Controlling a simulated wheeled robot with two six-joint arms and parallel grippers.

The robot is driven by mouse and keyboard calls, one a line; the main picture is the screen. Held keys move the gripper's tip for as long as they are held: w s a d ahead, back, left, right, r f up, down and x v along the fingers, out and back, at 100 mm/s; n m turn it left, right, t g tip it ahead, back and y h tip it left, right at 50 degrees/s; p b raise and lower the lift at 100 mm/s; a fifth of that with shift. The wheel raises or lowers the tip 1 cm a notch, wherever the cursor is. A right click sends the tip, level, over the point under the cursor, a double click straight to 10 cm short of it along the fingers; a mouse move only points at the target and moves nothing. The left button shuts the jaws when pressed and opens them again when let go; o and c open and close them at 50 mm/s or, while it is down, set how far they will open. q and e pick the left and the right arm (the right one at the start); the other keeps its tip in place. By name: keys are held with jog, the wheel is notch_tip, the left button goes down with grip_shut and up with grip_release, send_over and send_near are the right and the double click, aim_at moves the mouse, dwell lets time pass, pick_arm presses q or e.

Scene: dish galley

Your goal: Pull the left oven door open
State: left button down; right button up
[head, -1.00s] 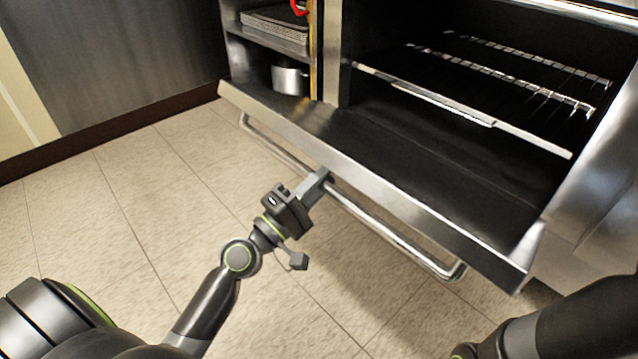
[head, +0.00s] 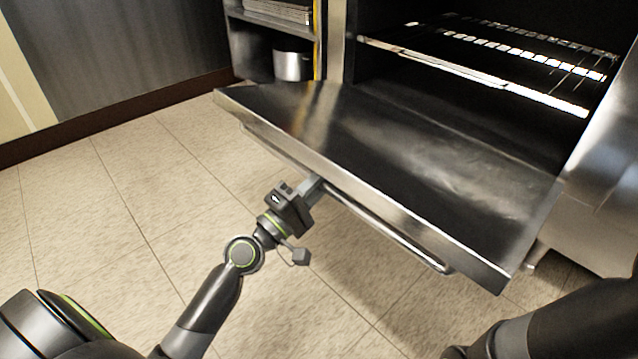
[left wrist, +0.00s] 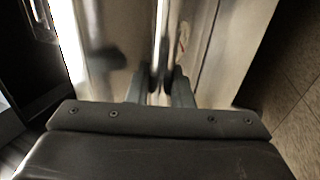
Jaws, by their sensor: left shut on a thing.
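The oven door (head: 400,160) is hinged at its bottom and hangs open, folded down close to level in front of the oven cavity. Its bar handle (head: 390,238) runs along the front edge, on the underside. My left gripper (head: 316,186) is shut on the handle near its middle. In the left wrist view the two fingers (left wrist: 162,88) close around the bar, with the steel door face behind. My right gripper is not in view; only part of my right arm shows at the lower right.
Wire racks (head: 500,65) sit inside the oven. An open shelf with a metal pot (head: 292,65) and stacked trays (head: 280,10) stands left of the oven. The tiled floor (head: 150,200) is clear in front and to the left.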

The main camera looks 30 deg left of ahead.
pick_arm(q)
jog(key=shift+f, duration=0.2)
jog(key=c, duration=1.3)
grip_release()
jog(key=shift+w, duration=0.1)
jog(key=v, duration=1.2)
jog(key=shift+p, duration=0.3)
